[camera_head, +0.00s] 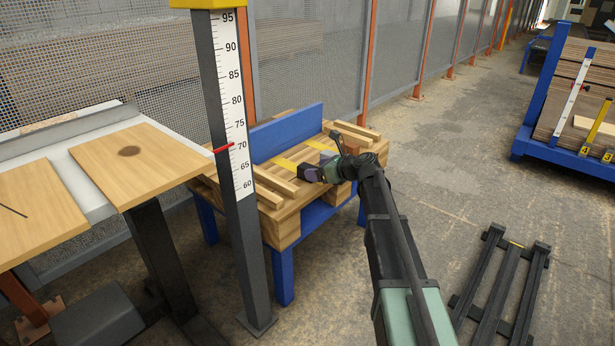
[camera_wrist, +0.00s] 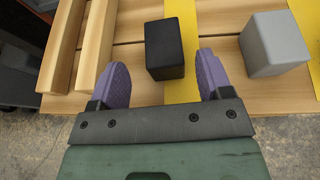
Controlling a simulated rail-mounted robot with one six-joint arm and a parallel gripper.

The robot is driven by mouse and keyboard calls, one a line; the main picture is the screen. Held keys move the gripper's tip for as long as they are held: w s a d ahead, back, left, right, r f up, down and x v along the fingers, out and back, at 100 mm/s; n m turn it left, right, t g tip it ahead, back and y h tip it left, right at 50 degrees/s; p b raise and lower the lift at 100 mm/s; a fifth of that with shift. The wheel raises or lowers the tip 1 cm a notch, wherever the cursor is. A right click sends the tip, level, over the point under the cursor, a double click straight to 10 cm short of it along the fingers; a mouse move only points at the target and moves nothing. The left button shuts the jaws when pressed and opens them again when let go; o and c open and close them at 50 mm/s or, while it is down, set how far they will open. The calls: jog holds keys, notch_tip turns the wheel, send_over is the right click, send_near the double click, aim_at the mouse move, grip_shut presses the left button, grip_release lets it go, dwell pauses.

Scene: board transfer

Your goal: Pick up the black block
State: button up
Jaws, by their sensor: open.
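The black block (camera_wrist: 164,48) sits on the slatted wooden top, beside a yellow strip, in the upper middle of the wrist view. My gripper (camera_wrist: 163,60) is open, with a purple finger to each side of the block's near part. There is a gap on both sides, wider on the left. Whether the fingertips are above the block or level with it, I cannot tell. In the head view my gripper (camera_head: 318,167) is over the wooden pallet stand (camera_head: 283,224).
A grey block (camera_wrist: 273,43) stands right of my right finger. Raised wooden bars (camera_wrist: 96,45) lie to the left. In the head view a blue board (camera_head: 287,132) stands behind, and a post with a scale (camera_head: 232,150) stands to the left.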

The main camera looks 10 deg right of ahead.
aim_at(308, 166)
jog(key=b+x, duration=0.1)
jog(key=x, duration=0.1)
jog(key=b+x, duration=0.1)
jog(key=x, duration=0.1)
jog(key=shift+w+d+f, duration=0.15)
jog(key=shift+w+f, duration=0.1)
jog(key=shift+w, duration=0.05)
jog(key=shift+w+a, duration=0.2)
jog(key=shift+a, duration=0.1)
jog(key=c, duration=1)
jog(key=shift+c, duration=0.2)
jog(key=shift+r, duration=0.15)
